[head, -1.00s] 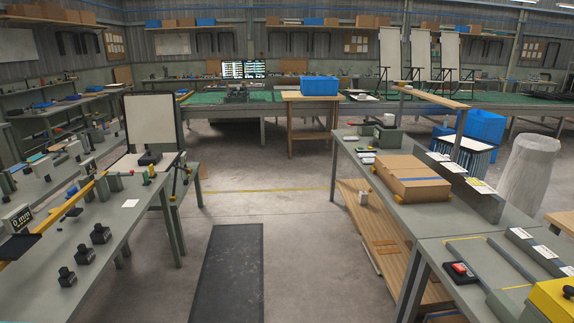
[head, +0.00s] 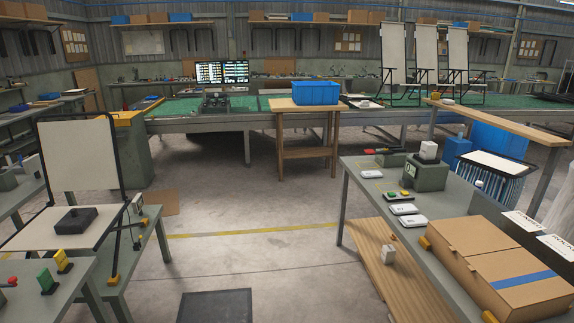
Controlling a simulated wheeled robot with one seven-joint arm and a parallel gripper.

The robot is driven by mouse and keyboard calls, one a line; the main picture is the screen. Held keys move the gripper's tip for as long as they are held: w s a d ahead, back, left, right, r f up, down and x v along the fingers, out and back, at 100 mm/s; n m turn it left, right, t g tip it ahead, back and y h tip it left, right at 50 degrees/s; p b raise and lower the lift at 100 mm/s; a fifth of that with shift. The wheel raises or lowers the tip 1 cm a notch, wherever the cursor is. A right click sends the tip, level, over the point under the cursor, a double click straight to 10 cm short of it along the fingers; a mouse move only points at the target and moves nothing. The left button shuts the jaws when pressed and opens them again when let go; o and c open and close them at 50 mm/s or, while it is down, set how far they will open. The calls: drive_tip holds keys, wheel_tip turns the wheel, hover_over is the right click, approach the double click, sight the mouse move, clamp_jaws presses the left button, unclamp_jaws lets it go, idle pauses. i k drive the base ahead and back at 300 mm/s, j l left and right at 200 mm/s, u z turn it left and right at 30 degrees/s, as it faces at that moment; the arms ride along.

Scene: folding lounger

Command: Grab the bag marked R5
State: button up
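No bag that I can clearly read as R5 shows in the head view. Two small flat white packets, a nearer one (head: 414,220) and a farther one (head: 403,209), lie on the grey workbench (head: 362,196) at the right. They bear dark marks too small to read surely. Another small white item (head: 370,178) lies farther back on that bench. My gripper is not in view.
A cardboard box (head: 480,249) stands on the right bench near a grey-green device (head: 426,173). A lounger with a white back (head: 78,154) is at the left. A blue crate (head: 315,93) sits on a wooden table ahead. The floor (head: 250,205) between is clear.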

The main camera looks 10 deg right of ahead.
sight(420, 220)
drive_tip(key=i+l+z, duration=0.1)
drive_tip(key=i+z, duration=0.35)
drive_tip(key=i, duration=0.3)
drive_tip(key=i+j+z, duration=0.15)
drive_tip(key=i+z, duration=0.3)
drive_tip(key=i, duration=0.55)
drive_tip(key=l+z, duration=0.05)
drive_tip(key=l, duration=0.05)
